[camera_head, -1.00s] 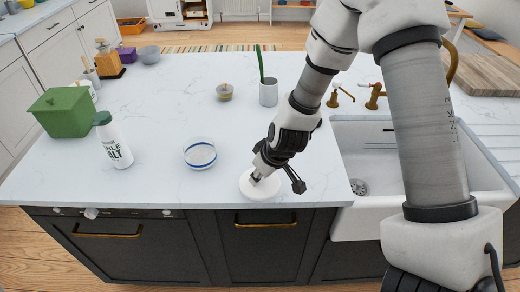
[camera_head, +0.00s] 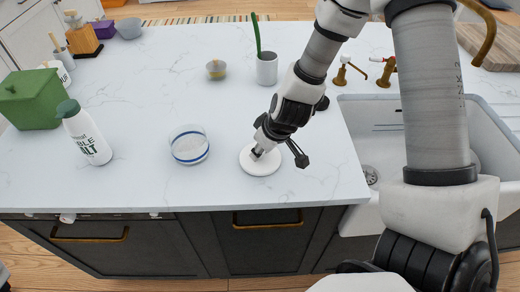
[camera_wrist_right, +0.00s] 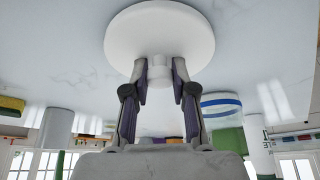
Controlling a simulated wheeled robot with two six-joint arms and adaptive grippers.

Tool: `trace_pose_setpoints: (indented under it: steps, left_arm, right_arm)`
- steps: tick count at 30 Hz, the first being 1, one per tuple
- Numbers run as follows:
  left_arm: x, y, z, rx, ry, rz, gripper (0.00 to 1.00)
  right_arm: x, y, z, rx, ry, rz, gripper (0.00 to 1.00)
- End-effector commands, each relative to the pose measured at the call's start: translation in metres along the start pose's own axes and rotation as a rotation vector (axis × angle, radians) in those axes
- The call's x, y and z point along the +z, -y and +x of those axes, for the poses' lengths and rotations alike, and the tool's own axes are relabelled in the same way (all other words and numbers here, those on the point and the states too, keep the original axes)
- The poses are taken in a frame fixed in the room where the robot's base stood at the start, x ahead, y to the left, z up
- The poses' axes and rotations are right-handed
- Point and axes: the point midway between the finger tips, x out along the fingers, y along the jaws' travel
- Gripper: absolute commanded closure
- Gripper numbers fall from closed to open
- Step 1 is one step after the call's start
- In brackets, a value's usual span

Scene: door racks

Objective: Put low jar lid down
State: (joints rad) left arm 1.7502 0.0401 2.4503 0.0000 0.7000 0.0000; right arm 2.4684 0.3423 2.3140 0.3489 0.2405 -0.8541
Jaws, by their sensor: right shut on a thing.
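The low jar lid (camera_head: 262,165) is a flat white disc with a small knob. It is at the front part of the white countertop (camera_head: 130,185); I cannot tell whether it touches the surface. My right gripper (camera_head: 257,152) is shut on the lid's knob. In the right wrist view the fingers (camera_wrist_right: 160,80) pinch the knob from both sides, and the lid's disc (camera_wrist_right: 160,25) lies flat against the countertop side. A low glass jar (camera_head: 190,150) with a blue band stands open, left of the lid and apart from it. My left gripper is not in view.
A salt bottle (camera_head: 88,138) and a green box (camera_head: 30,100) stand at the left. A small bowl (camera_head: 216,70) and a grey cup (camera_head: 266,68) with a green stem are behind. The sink (camera_head: 400,150) is at the right. Counter around the lid is clear.

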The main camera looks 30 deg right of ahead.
Motion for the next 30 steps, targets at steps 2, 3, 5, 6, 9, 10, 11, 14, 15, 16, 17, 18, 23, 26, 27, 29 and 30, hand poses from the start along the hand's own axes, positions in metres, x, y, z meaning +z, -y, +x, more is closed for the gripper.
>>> trace_pose_setpoints:
  steps: [2, 3, 5, 6, 9, 10, 11, 14, 15, 16, 17, 18, 23, 26, 27, 29, 30]
  left_arm:
    - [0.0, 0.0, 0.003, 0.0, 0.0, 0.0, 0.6]
    - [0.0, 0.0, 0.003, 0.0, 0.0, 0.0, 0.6]
    - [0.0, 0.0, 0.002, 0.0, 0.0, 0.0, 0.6]
    - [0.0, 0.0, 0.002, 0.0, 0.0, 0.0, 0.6]
    - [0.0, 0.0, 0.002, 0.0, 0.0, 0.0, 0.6]
    - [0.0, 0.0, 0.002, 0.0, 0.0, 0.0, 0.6]
    - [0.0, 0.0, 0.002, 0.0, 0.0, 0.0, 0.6]
    - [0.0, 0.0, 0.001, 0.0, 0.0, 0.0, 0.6]
    - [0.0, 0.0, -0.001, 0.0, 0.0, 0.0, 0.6]
    - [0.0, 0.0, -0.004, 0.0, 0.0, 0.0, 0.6]
    - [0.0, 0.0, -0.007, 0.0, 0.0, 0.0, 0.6]
    - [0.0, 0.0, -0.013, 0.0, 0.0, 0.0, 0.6]
    - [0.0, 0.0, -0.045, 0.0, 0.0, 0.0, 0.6]
    - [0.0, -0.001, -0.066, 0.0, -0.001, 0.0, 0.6]
    - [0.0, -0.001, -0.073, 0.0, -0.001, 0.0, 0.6]
    - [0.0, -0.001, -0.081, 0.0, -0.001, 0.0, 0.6]
    - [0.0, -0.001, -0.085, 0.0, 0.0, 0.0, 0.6]
  right_arm:
    - [0.002, 0.0, 0.004, 0.0, 0.0, 0.0, 1.0]
    - [0.001, 0.0, 0.003, 0.0, 0.0, 0.0, 0.67]
    - [0.001, 0.0, 0.003, 0.0, 0.0, 0.0, 0.49]
    - [0.001, 0.0, 0.003, 0.0, 0.0, 0.0, 0.49]
    - [0.001, 0.0, 0.003, 0.0, 0.0, 0.0, 0.49]
    - [0.001, 0.0, 0.003, 0.0, 0.0, 0.0, 0.49]
    - [0.001, 0.0, 0.003, 0.0, 0.0, 0.0, 0.49]
    - [0.0, 0.0, 0.002, 0.0, 0.0, 0.0, 0.49]
    - [-0.001, 0.0, -0.001, 0.0, -0.001, 0.0, 0.49]
    - [-0.002, 0.0, -0.004, 0.001, -0.001, 0.0, 0.49]
    - [-0.002, 0.0, -0.008, 0.0, -0.001, 0.001, 0.49]
    - [-0.003, 0.0, -0.015, 0.0, -0.002, 0.003, 0.49]
    - [-0.006, 0.0, -0.058, 0.0, -0.004, 0.004, 0.49]
    - [-0.006, 0.0, -0.086, -0.001, -0.003, 0.005, 0.49]
    - [-0.005, 0.0, -0.095, -0.001, -0.003, 0.004, 0.49]
    - [-0.005, 0.0, -0.107, -0.002, -0.002, 0.004, 0.49]
    - [-0.004, 0.0, -0.113, -0.001, -0.002, 0.003, 0.49]
